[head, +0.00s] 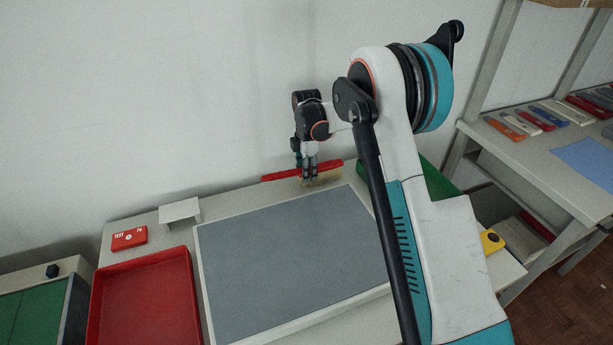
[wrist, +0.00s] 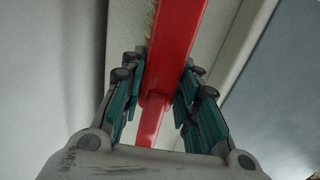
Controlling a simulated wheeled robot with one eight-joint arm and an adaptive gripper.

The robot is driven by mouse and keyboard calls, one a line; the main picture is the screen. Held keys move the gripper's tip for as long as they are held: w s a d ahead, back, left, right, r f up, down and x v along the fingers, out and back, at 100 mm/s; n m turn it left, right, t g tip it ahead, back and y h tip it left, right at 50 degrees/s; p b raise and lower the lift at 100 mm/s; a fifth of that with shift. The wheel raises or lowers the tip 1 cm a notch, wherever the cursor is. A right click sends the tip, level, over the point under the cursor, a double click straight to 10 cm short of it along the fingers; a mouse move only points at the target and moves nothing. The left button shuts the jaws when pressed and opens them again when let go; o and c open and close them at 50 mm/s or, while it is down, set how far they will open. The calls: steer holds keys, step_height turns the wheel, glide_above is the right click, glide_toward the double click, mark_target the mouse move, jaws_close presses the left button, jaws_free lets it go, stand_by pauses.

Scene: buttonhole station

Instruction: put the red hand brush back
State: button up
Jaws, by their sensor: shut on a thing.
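The red hand brush (head: 278,175) is at the back edge of the table, close to the wall. Its long red body lies roughly level along that edge, with pale bristles (head: 325,182) underneath. My gripper (head: 310,178) comes down on it from above and is shut on its middle. In the wrist view the red brush (wrist: 178,30) runs between the two teal fingers of my gripper (wrist: 160,88), with some bristle showing at the top left. I cannot tell whether the bristles touch the table.
A grey mat (head: 290,260) with a pale border covers the table's middle. A red tray (head: 150,305), a red box (head: 129,239) and a white bracket (head: 180,211) stand left. A green object (head: 437,185) and a yellow one (head: 491,241) are right. A shelf (head: 540,165) holds several coloured items.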

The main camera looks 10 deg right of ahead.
steer(key=shift+f, duration=0.65)
steer(key=shift+f, duration=0.1)
steer(key=shift+f+b, duration=0.2)
steer(key=shift+b, duration=0.1)
steer(key=shift+s+f, duration=0.1)
steer(key=shift+f, duration=0.2)
jaws_close()
steer(key=o, duration=1)
jaws_free()
steer(key=shift+f, duration=0.1)
